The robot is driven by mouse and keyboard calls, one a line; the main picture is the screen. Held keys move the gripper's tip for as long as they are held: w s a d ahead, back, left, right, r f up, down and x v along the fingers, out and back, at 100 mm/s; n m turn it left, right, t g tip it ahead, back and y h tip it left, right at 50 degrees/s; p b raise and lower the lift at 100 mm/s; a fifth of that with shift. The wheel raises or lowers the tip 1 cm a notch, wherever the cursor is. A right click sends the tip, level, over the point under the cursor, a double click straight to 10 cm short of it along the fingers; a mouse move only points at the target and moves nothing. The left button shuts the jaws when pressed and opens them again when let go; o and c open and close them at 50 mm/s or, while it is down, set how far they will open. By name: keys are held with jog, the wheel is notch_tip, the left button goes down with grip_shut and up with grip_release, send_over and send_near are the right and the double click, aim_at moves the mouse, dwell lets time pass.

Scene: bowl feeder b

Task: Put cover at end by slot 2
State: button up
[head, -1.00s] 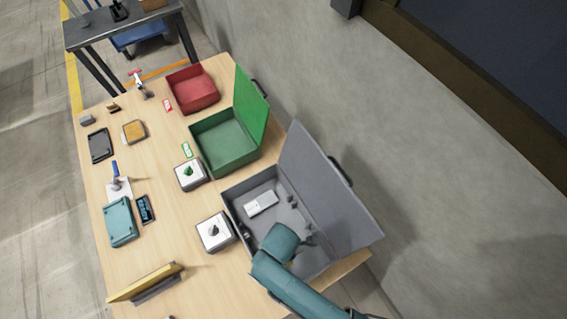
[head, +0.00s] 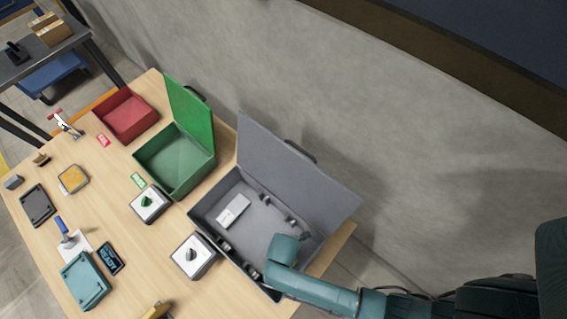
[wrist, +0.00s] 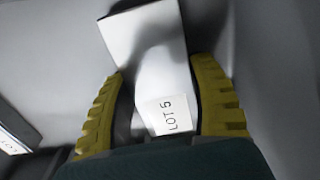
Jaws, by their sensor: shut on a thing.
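The grey case (head: 262,265) stands open at the right of the table, its lid (head: 290,170) tilted back. A white rectangular block (head: 233,210) lies on its floor at the left. Small metallic pieces (head: 292,222) sit along the case walls. My gripper (wrist: 160,75) is low inside the case, right of the block; its fingertips are mostly hidden in the head view. No slot number is readable.
Two white switch boxes (head: 192,257) (head: 150,204) stand left of the case. A green case (head: 178,165) and a red bin (head: 127,116) are behind. A teal box (head: 86,280) and small items lie farther left. Another partly cut-off label (wrist: 12,142) is in the wrist view.

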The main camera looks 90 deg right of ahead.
jog(key=shift+f, duration=0.1)
jog(key=o, duration=1.2)
notch_tip(320, 180, up, 12)
jog(key=p, duration=0.4)
